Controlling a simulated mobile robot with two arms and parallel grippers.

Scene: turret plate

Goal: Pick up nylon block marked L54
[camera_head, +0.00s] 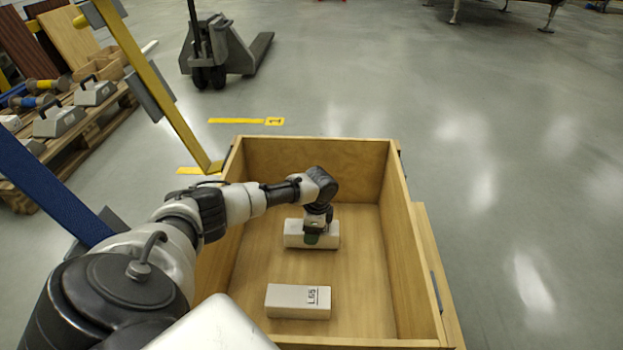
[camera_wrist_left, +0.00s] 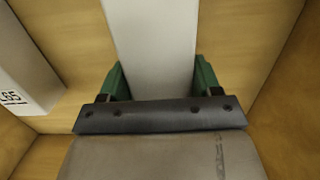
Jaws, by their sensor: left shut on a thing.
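A white block (camera_head: 296,234) lies in the wooden crate (camera_head: 413,240), toward its far end. My left gripper (camera_head: 313,236) comes down on it from above and is shut on it. In the left wrist view the green fingers (camera_wrist_left: 159,82) press both sides of this pale block (camera_wrist_left: 153,42). No marking shows on its visible faces, so I cannot read whether it is L54. A second white block (camera_head: 296,300), marked L65, lies nearer the front of the crate. It also shows at the left of the wrist view (camera_wrist_left: 25,70).
The crate walls stand around both blocks. A pallet (camera_head: 95,125) with grey handled weights (camera_head: 62,120) is at the left. A yellow post (camera_head: 160,95) stands by the crate's far left corner. A pallet jack (camera_head: 222,48) is behind. The floor at the right is clear.

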